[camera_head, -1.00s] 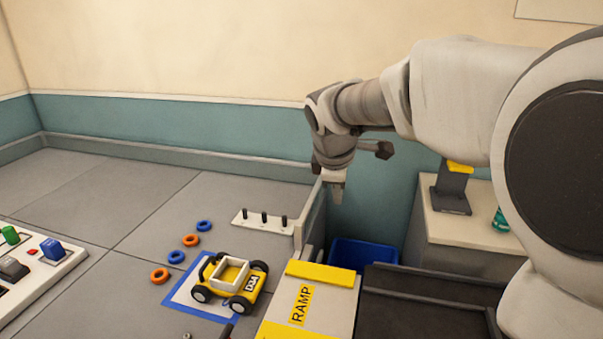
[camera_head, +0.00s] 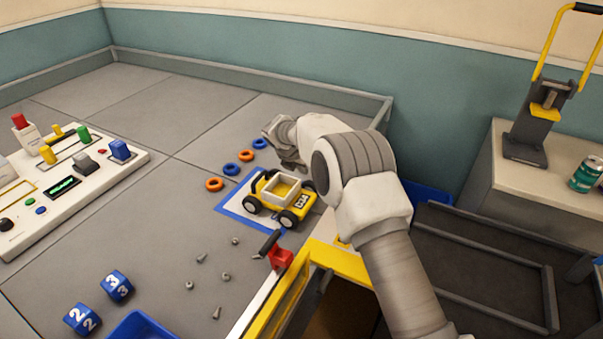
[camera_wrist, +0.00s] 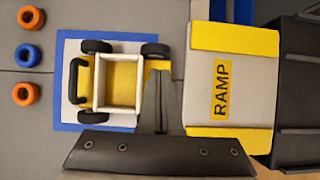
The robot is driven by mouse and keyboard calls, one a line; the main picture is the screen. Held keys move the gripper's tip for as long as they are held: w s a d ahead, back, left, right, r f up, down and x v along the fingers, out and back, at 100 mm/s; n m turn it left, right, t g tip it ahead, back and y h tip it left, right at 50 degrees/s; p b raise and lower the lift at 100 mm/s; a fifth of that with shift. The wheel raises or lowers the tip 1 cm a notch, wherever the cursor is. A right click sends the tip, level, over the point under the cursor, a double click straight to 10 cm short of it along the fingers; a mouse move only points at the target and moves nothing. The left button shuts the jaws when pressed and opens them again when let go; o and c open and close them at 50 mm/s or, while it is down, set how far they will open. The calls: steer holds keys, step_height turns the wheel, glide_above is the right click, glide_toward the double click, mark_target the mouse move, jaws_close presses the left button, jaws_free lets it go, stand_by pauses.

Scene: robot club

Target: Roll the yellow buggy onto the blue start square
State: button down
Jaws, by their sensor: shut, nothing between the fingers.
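The yellow buggy (camera_head: 278,193) stands upright on its wheels, with a white-rimmed open tray on top and a black handle at its left end. In the wrist view the buggy (camera_wrist: 118,84) lies over the blue-bordered start square (camera_wrist: 62,100). Border shows left of, above and below it; the right border is mostly hidden. The square's left edge also shows in the head view (camera_head: 232,211). My gripper (camera_wrist: 158,78) is shut and empty, pointing down over the buggy's right end, beside the ramp. Whether it touches the buggy is unclear. In the head view my arm mostly hides the fingers.
The ramp (camera_wrist: 232,85) lies right of the buggy. A red clamp with a black lever (camera_head: 278,254) stands near the square's front. Orange and blue rings (camera_head: 231,169) lie behind left. Loose screws and nuts, numbered blocks (camera_head: 117,286) and a control panel (camera_head: 60,185) are further left.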

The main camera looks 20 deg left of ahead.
steer(key=f, duration=0.1)
steer(key=b, duration=0.6)
glide_above(304, 199)
steer(key=s, duration=0.1)
steer(key=f, duration=0.7)
steer(key=shift+s+a, duration=0.1)
steer(key=shift+a, duration=0.2)
stand_by(0.9)
steer(key=shift+f+b, duration=0.55)
steer(key=shift+f, duration=1.05)
steer(key=shift+s, duration=0.1)
steer(key=shift+f, duration=0.1)
